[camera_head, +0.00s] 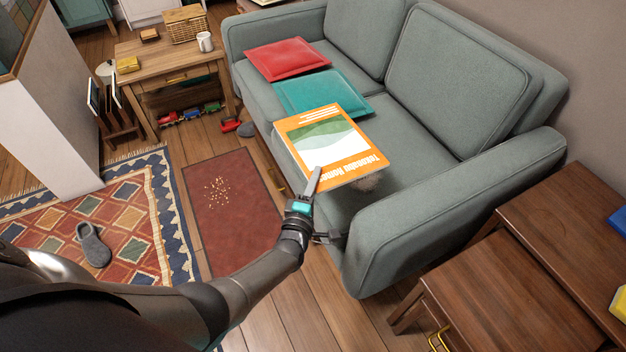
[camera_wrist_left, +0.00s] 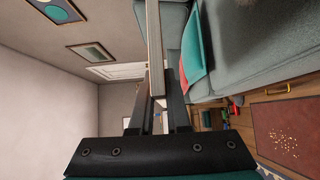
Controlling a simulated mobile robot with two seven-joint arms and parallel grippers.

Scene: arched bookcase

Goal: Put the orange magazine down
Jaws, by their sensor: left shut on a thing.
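The orange magazine (camera_head: 322,143) has an orange cover with a green and white hill picture. My left gripper (camera_head: 316,180) is shut on its near edge. The magazine is over the seat of the grey sofa (camera_head: 420,185), near the seat's front; I cannot tell whether it touches the seat. In the left wrist view the magazine (camera_wrist_left: 153,45) shows edge-on as a thin strip between the fingers (camera_wrist_left: 158,95). A small greyish-brown fuzzy thing (camera_head: 369,183) shows partly from under its right corner. My right gripper is not in view.
The sofa's near armrest (camera_head: 450,200) rises to the right. Wooden tables (camera_head: 510,300) stand at the lower right. A red mat (camera_head: 230,215) lies on the floor.

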